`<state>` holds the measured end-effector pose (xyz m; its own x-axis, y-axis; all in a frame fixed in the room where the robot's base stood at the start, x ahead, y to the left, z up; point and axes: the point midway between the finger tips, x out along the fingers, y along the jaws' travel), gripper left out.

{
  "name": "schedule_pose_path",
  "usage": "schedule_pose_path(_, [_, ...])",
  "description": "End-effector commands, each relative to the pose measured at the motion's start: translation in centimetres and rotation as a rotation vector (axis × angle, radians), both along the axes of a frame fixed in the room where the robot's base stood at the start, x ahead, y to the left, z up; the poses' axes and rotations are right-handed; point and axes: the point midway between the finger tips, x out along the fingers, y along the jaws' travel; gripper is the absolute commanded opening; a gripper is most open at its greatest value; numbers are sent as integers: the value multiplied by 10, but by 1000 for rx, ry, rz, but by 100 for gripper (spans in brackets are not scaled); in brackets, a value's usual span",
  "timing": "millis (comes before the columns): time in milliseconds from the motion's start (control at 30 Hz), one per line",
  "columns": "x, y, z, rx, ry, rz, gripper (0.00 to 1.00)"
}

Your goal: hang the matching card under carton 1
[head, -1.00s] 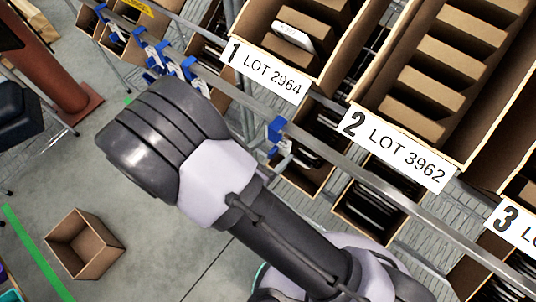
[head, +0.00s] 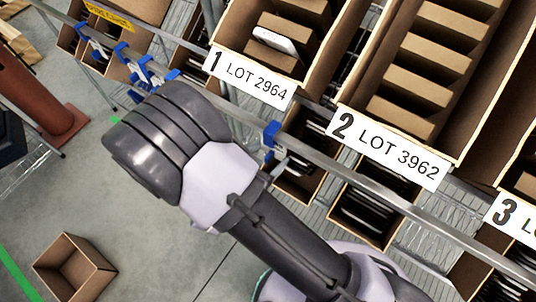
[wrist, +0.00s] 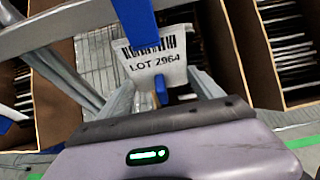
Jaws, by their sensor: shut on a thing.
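Carton 1 (head: 307,60), at the top of the head view, is tilted and carries the label "1 LOT 2964" (head: 250,78). In the wrist view a white card (wrist: 153,62) shows a barcode and "LOT 2964", the same lot. My gripper (wrist: 162,92) is shut on the card's lower part, with the card standing out in front of it. A blue piece (wrist: 138,22) overlaps the card's top; I cannot tell whether they touch. In the head view my arm hides the gripper and card.
A metal rail (head: 330,160) runs below the cartons, with a blue clip (head: 271,136) under carton 1's right end. Several blue clips (head: 140,72) sit further left. Carton 2 (head: 468,120) is to the right. An open box (head: 75,268) stands on the floor.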

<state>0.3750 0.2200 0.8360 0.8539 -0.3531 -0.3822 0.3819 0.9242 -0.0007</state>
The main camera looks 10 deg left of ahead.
Motion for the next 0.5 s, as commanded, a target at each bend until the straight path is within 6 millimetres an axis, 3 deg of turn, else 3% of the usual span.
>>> schedule_pose_path(100, [0,0,0,0,0,0,20])
schedule_pose_path(133, [0,0,0,0,0,0,77])
schedule_pose_path(233, [0,0,0,0,0,0,97])
schedule_pose_path(500, [0,0,0,0,0,0,100])
